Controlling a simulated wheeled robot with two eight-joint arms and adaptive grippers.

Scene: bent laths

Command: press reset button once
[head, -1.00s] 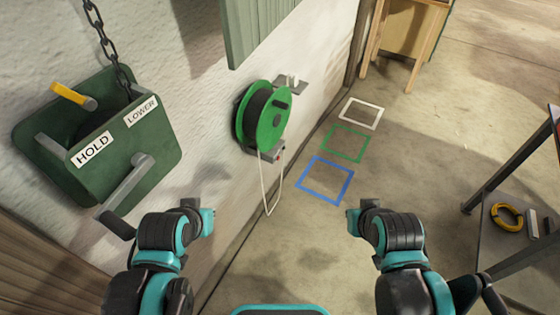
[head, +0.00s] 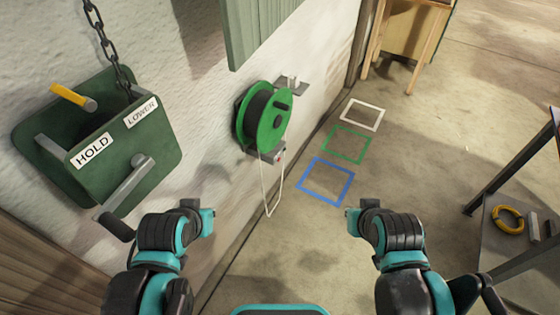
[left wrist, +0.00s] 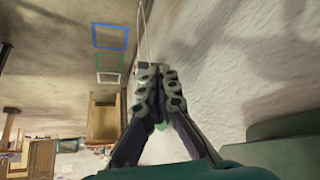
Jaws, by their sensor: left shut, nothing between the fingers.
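A green cable reel (head: 264,117) hangs on the white wall in the head view. Below it is a small grey box (head: 267,154) with a tiny reddish spot on its front; it is too small to tell whether this is the reset button. A pale cord (head: 266,195) hangs from the box in a loop. In the left wrist view my left gripper (left wrist: 159,72) is shut and empty, with a stretch of the pale cord (left wrist: 142,35) beyond its fingertips.
A green winch housing (head: 70,175) with HOLD and LOWER labels, a chain and a crank is on the wall at left. Blue (head: 326,182), green and white floor outlines lie beside the wall. A dark bench (head: 510,245) stands at right. The middle floor is clear.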

